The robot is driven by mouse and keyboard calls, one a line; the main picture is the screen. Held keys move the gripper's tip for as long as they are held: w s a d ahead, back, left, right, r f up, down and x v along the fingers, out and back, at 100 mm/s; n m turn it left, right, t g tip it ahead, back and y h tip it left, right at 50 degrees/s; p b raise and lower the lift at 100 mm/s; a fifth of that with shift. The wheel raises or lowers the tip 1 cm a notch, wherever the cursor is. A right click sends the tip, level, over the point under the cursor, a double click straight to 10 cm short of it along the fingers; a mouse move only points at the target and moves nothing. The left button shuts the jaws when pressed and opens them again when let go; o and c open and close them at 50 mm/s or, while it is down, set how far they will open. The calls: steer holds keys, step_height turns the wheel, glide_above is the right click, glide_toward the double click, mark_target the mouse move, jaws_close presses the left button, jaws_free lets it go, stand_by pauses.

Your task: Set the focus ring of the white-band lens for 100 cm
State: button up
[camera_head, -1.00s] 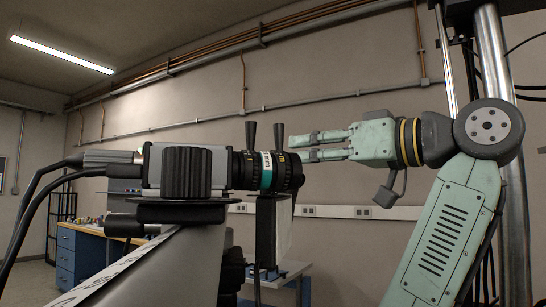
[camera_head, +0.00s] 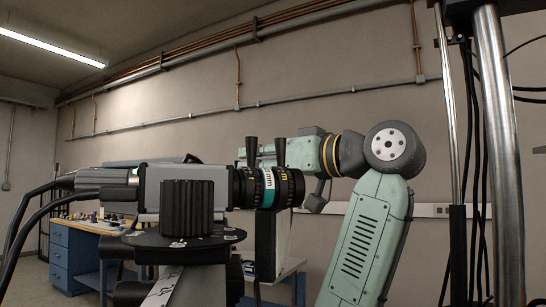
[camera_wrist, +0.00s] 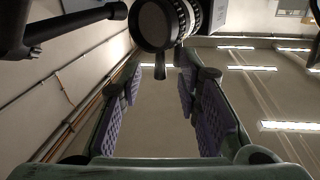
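The camera lens (camera_head: 268,187) is a black barrel with a teal band carrying white marks, fixed to the right end of a grey camera body. Two black levers stand up from its rings, a left lever (camera_head: 251,152) and a right lever (camera_head: 279,151). In the wrist view, a pale ring shows on the lens barrel (camera_wrist: 160,25), and one lever (camera_wrist: 160,66) points down between my fingertips. My gripper (camera_head: 243,153) reaches leftward at lever height, its fingers partly hidden behind the levers. It is open and empty in the wrist view (camera_wrist: 160,78); contact with the lever cannot be told.
A black ribbed knob (camera_head: 187,207) on a round dark plate (camera_head: 185,238) stands in the foreground. Cables run left from the camera body (camera_head: 210,188). A blue-drawer bench (camera_head: 85,262) is at the back left. Chrome posts (camera_head: 495,150) stand right.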

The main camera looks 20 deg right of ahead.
steer(key=shift+w, duration=0.1)
steer(key=shift+c, duration=0.5)
jaws_close()
steer(key=shift+f, duration=0.1)
